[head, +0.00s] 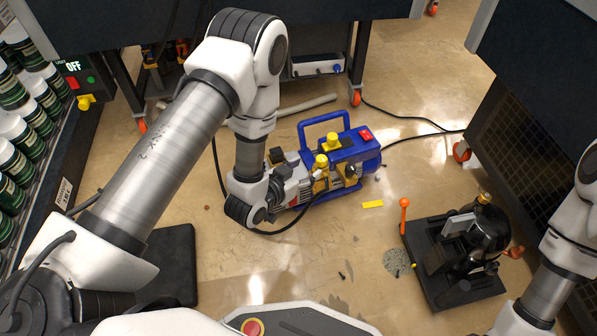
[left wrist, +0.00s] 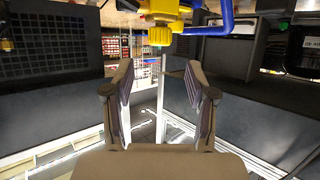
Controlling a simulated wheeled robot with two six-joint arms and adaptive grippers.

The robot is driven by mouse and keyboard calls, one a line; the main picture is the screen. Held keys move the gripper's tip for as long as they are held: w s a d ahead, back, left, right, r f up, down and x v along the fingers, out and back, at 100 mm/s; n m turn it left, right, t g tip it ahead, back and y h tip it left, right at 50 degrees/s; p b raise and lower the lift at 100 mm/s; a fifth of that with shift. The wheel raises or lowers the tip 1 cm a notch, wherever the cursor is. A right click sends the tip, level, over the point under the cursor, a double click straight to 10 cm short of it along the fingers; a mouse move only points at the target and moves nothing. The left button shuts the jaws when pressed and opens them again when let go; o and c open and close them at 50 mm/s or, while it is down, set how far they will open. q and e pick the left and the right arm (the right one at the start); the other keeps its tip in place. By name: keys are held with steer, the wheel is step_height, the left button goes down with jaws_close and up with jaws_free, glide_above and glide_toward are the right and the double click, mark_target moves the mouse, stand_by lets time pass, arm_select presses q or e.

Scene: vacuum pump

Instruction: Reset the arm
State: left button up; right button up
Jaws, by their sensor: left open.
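My left arm (head: 160,160) reaches in from the left, bends at a high elbow and comes down beside the blue vacuum pump (head: 352,150). Its wrist (head: 246,200) is at the pump's left end; the fingers are hard to make out there. In the left wrist view my left gripper (left wrist: 160,90) has its two fingers apart with nothing between them. The pump's yellow cap (left wrist: 160,36) and blue frame show at the top of that view, beyond the fingertips. My right arm (head: 550,285) shows at the right edge; its gripper is outside the picture.
A black machine on a base plate (head: 460,285), with an orange-knobbed lever, stands at the right on the floor. A yellow strip (head: 373,204) lies near the pump. Cables cross the floor. Shelves of green bottles (head: 25,135) line the left; dark cabinets stand at back and right.

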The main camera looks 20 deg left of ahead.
arm_select(q)
steer(key=shift+v, duration=1.5)
